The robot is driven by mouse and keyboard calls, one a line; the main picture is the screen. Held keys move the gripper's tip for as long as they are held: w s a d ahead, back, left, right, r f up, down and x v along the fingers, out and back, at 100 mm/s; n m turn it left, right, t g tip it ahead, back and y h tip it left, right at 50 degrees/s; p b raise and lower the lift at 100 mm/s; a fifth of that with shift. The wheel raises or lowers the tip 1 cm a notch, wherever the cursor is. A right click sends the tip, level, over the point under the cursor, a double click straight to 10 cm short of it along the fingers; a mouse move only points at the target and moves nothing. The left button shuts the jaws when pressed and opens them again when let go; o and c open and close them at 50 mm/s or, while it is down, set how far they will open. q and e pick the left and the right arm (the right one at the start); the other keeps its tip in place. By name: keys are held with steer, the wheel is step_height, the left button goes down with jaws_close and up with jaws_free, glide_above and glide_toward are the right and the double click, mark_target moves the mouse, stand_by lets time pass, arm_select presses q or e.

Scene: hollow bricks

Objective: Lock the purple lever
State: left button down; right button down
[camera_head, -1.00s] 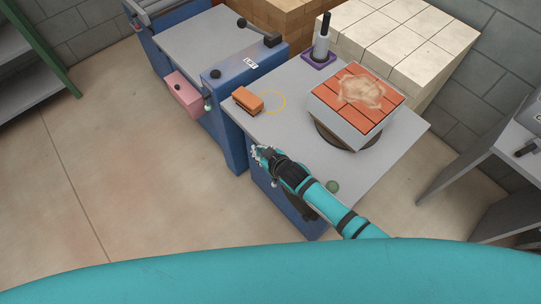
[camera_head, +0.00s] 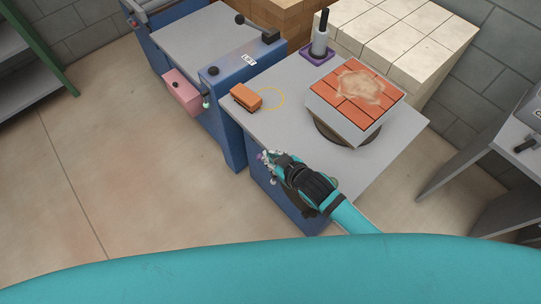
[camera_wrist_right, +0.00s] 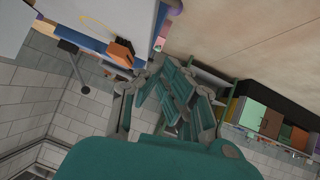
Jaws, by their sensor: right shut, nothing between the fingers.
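A small purple knob (camera_head: 259,156), which looks like the end of the purple lever, shows at the front edge of the grey-topped blue table (camera_head: 215,115). A purple tip (camera_wrist_right: 175,5) also shows at the top of the right wrist view. The rest of the lever is hidden or too small to make out. My right gripper (camera_head: 268,160) is shut and empty, with its fingertips right beside the knob; I cannot tell whether they touch. In the right wrist view its fingers (camera_wrist_right: 176,92) are drawn together with nothing between them. My left gripper is not in view.
On the table are an orange brick (camera_head: 247,98), a block topped with orange bricks (camera_head: 345,92) on a round stand, and a grey cylinder (camera_head: 320,40) on a purple base. A blue machine with a pink box (camera_head: 183,92) stands left. Floor is clear at left.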

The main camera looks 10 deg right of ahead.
steer(key=s+d+f+m+g+h+b, duration=0.1)
steer(key=s+d+f+m+g+h, duration=0.15)
steer(key=s+d, duration=0.5)
steer(key=s+d+f+m+g+h, duration=0.2)
steer(key=s+d+m+g, duration=0.15)
steer(key=s+d, duration=0.45)
steer(key=s+f+g+b, duration=0.1)
steer(key=s+f, duration=0.4)
steer(key=f, duration=0.7)
steer(key=s+f+g+b, duration=0.1)
steer(key=s+f, duration=0.3)
steer(key=f, duration=0.8)
steer(key=s+d+f+b, duration=0.1)
steer(key=s+d+f, duration=0.2)
steer(key=s+f, duration=0.8)
steer(key=s, duration=0.3)
steer(key=shift+n+g+h, duration=0.3)
steer(key=shift+g+h, duration=0.05)
steer(key=shift+g, duration=0.05)
steer(key=shift+s, duration=0.1)
